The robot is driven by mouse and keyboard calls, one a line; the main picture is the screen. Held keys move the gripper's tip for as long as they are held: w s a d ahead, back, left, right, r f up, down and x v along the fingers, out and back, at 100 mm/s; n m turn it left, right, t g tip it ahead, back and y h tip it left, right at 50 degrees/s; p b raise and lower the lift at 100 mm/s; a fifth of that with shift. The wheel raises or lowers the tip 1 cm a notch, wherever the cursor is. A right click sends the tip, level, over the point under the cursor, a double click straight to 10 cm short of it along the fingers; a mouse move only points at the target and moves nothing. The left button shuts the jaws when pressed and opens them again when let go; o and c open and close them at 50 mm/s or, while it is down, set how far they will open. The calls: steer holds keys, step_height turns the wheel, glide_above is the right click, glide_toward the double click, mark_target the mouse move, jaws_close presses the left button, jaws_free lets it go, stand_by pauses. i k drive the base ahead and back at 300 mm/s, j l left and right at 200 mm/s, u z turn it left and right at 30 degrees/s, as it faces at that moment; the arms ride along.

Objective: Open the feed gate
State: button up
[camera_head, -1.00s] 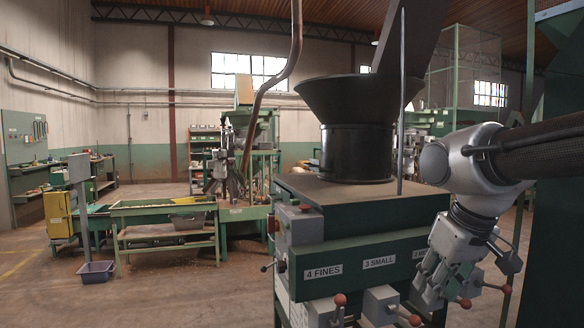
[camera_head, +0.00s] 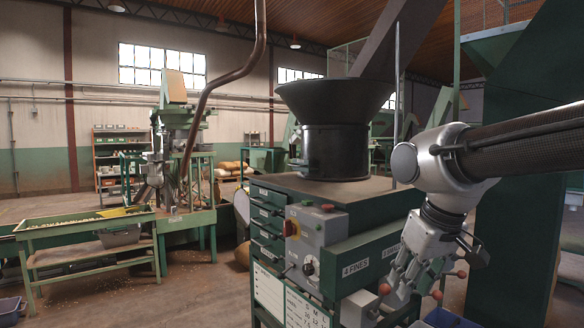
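A green machine (camera_head: 345,189) stands ahead, with a black funnel-shaped hopper (camera_head: 335,100) on a black drum (camera_head: 338,152) on top. A small dark handle (camera_head: 297,163) shows at the drum's left side. The front has a plate reading "4 FINES" (camera_head: 355,267) and a partly hidden one beside it. Below are grey outlet boxes (camera_head: 358,308) and levers with red ball knobs (camera_head: 384,289). I cannot tell which part is the feed gate. My gripper (camera_head: 412,290) hangs in front of the outlets, overlapping the levers in view. Contact and finger opening are unclear.
A grey control box (camera_head: 317,242) with a dial and coloured buttons is on the machine's corner, beside green drawers (camera_head: 266,213). A long green trough table (camera_head: 85,232) stands left. A blue bin (camera_head: 450,318) sits below my gripper. Floor (camera_head: 200,290) is open between table and machine.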

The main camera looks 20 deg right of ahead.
mark_target(308, 165)
steer(key=i+j+z, duration=0.25)
steer(key=j, duration=0.4)
steer(key=i+j+z, duration=0.1)
steer(key=i+j, duration=0.15)
steer(key=j, duration=0.15)
steer(key=i+j+z, duration=0.15)
steer(key=j, duration=0.2)
